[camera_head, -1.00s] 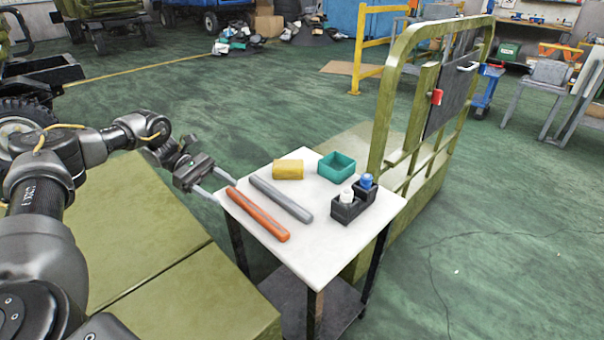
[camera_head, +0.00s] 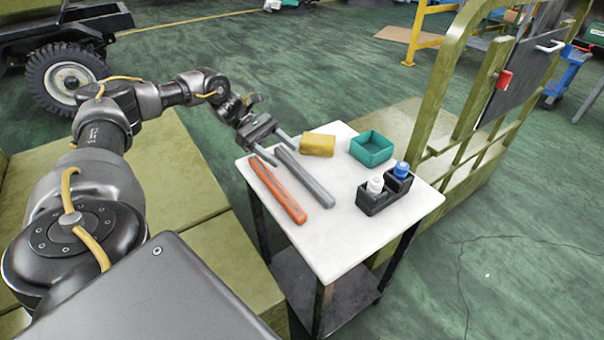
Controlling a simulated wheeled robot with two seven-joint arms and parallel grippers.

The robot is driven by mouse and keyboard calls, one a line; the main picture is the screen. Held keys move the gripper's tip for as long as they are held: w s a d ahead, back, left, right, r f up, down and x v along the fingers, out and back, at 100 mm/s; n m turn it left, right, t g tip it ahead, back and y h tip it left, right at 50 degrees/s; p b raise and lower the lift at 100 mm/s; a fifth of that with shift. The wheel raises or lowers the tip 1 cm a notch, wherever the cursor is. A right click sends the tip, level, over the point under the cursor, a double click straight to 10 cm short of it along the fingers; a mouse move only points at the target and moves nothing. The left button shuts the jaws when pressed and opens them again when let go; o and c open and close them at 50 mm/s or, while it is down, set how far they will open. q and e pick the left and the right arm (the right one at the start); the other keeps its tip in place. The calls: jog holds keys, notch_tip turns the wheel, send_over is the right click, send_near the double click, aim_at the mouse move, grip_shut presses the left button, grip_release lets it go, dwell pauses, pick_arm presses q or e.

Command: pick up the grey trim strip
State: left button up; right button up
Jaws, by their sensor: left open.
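The grey trim strip (camera_head: 308,182) lies flat on the white-topped table (camera_head: 345,240), running from the far left edge toward the middle. An orange strip (camera_head: 277,191) lies beside it on the left, roughly parallel. My left gripper (camera_head: 286,155) is open and empty at the far end of the grey strip. Its two fingers appear on either side of that end in the picture; I cannot tell how high they are above it. My right gripper is not in view.
A yellow block (camera_head: 318,145), a teal open box (camera_head: 371,149) and a black holder (camera_head: 373,203) with a white and a blue bottle stand on the table. An olive frame (camera_head: 470,115) rises at the right. The table's front is clear.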

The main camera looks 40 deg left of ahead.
aim_at(300, 170)
pick_arm(q)
jog(key=shift+d+f, duration=0.15)
jog(key=shift+d, duration=0.35)
jog(key=shift+f+x, duration=0.1)
jog(key=shift+x, duration=1.2)
jog(key=shift+f+x, duration=0.15)
jog(key=shift+x, duration=1.15)
jog(key=shift+s+a, duration=0.1)
jog(key=c, duration=1.1)
jog(key=shift+c, duration=0.2)
